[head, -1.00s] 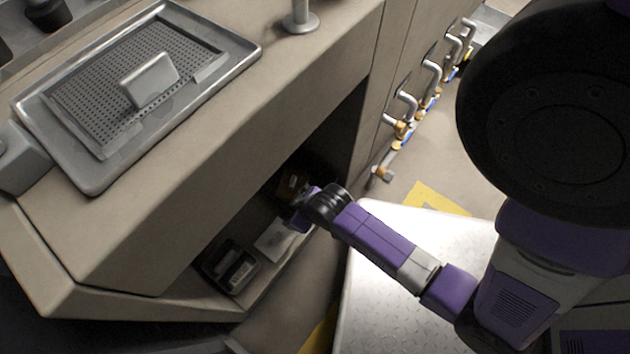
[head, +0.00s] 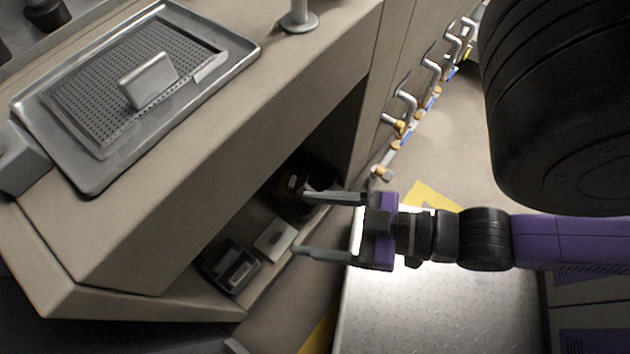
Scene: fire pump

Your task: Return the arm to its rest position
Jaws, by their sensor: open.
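My gripper (head: 298,222) is open, with its two grey fingers apart and pointing left. Nothing is between the fingers. It hangs in front of the open compartment under the counter, its fingertips near the opening. My purple and black arm (head: 480,238) stretches in from the right edge, roughly level in the picture. A large black part of my arm fills the upper right and hides what is behind it.
The counter (head: 180,210) carries a metal tray (head: 215,85) with a perforated plate. The compartment holds a black box (head: 232,268), a pale flat item (head: 274,238) and a dark brown item (head: 292,182). Several pipe fittings (head: 408,100) line the panel. A metal plate (head: 420,315) lies below my arm.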

